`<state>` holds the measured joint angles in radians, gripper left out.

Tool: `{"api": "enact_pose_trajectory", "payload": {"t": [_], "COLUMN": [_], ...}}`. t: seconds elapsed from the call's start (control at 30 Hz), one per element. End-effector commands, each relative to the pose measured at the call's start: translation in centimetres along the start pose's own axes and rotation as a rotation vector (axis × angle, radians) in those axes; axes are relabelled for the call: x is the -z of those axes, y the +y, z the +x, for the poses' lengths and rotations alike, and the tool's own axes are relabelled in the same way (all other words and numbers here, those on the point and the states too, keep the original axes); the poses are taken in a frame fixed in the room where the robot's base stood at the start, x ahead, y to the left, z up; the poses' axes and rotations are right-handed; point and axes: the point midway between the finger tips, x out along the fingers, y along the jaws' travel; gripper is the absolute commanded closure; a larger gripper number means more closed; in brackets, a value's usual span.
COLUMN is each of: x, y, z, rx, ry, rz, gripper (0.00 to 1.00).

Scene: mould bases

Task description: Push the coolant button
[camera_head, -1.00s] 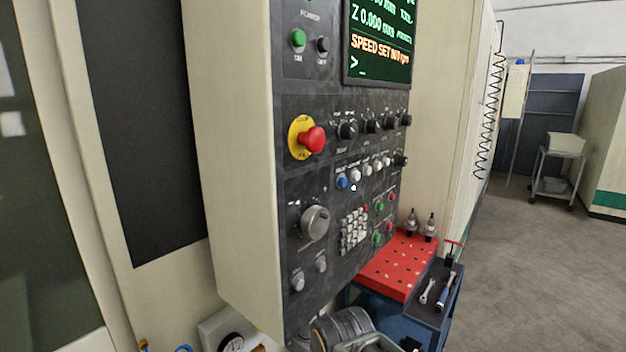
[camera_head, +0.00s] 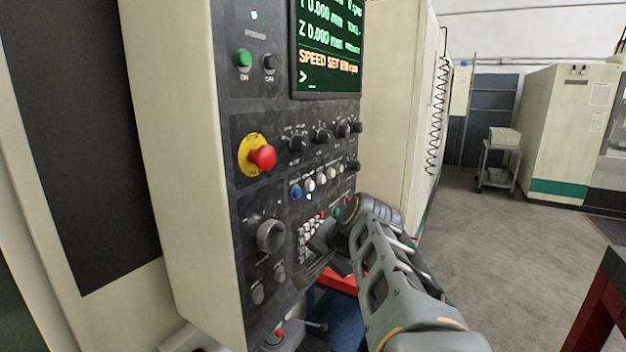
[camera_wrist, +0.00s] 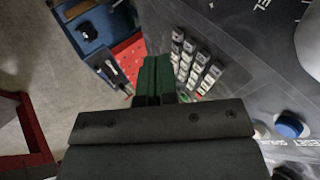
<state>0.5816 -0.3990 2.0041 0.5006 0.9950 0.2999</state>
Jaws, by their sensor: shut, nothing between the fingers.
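The dark control panel (camera_head: 225,225) faces right in the head view. A row of small buttons crosses it, with a blue button (camera_head: 296,193) at its left end and white buttons (camera_head: 321,180) beside it. The blue button also shows at the right of the wrist view (camera_wrist: 289,125). I cannot tell which button is coolant; the small labels are unreadable. My gripper (camera_head: 306,277) is shut and empty in front of the panel's lower part. Its fingertips (camera_wrist: 157,62) appear in front of the keypad (camera_wrist: 195,62) in the wrist view, and contact is not visible. My arm hides the panel's lower right.
A red emergency stop (camera_head: 262,157), a green button (camera_head: 243,59), and dark knobs (camera_head: 321,135) project from the panel. A large grey dial (camera_head: 270,235) sits left of the keypad. A red-topped cart (camera_head: 340,281) stands behind my arm. Open floor (camera_head: 480,245) lies right.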

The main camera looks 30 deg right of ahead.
Motion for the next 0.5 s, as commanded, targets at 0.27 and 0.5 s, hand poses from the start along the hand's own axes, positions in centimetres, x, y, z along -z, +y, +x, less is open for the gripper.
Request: {"api": "enact_pose_trajectory", "payload": {"t": [0.27, 0.5], "x": [9.6, 12.2], "y": [-1.2, -1.2], "z": [-7.5, -10.2], "rx": [0.169, 0.233], "ry": [0.166, 0.215], "rz": [0.351, 0.445], "gripper": [1.0, 1.0]}}
